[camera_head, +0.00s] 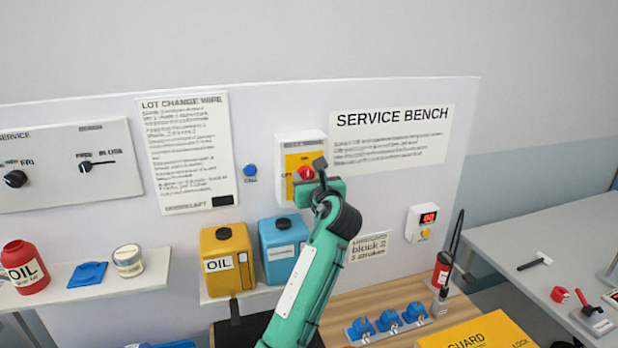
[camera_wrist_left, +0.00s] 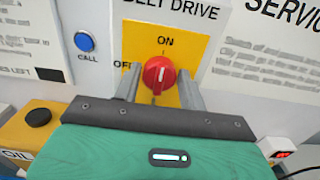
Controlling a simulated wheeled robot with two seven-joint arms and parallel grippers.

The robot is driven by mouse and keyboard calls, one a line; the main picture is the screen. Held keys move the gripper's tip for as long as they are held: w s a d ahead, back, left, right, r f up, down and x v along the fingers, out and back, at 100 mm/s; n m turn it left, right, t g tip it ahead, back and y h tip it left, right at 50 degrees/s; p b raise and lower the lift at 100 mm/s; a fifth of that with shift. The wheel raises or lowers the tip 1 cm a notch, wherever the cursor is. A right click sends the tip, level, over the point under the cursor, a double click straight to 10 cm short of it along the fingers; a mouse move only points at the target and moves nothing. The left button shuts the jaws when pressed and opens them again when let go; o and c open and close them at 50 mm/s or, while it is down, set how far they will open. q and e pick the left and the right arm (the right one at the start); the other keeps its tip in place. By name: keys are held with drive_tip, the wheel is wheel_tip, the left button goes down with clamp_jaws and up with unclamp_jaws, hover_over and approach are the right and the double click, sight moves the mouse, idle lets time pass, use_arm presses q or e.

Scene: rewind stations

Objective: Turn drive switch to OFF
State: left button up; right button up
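The drive switch is a red rotary knob (camera_wrist_left: 158,75) on a yellow plate (camera_wrist_left: 130,45) under the words BELT DRIVE in the left wrist view. ON is printed above the knob and OFF to its left. The knob's white mark appears close to upright. In the head view the knob (camera_head: 306,173) is partly hidden by my left gripper (camera_head: 316,172). In the left wrist view my left gripper (camera_wrist_left: 160,90) has its fingers apart, one on each side of the knob. I cannot tell whether they touch it. My right gripper is not in view.
A blue CALL button (camera_head: 250,170) is on the panel left of the switch box. A yellow oil can (camera_head: 222,285) and a blue can (camera_head: 282,262) stand on the shelf below. A small box with a red display (camera_head: 422,222) is to the right.

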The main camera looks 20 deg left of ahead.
use_arm(q)
drive_tip(key=c, duration=0.5)
drive_tip(key=shift+n, duration=0.3)
drive_tip(key=n, duration=0.3)
drive_tip(key=shift+f+n+b, duration=0.1)
drive_tip(key=shift+n+b, duration=0.2)
drive_tip(key=n+b, duration=0.1)
drive_tip(key=n, duration=0.2)
drive_tip(key=shift+a+f+n, duration=0.1)
drive_tip(key=shift+n, duration=0.3)
drive_tip(key=n+b, duration=0.2)
drive_tip(key=n, duration=0.2)
drive_tip(key=shift+s+f+b, duration=0.1)
drive_tip(key=shift+b, duration=0.3)
drive_tip(key=n+b, duration=0.3)
drive_tip(key=n, duration=0.2)
drive_tip(key=shift+n, duration=0.4)
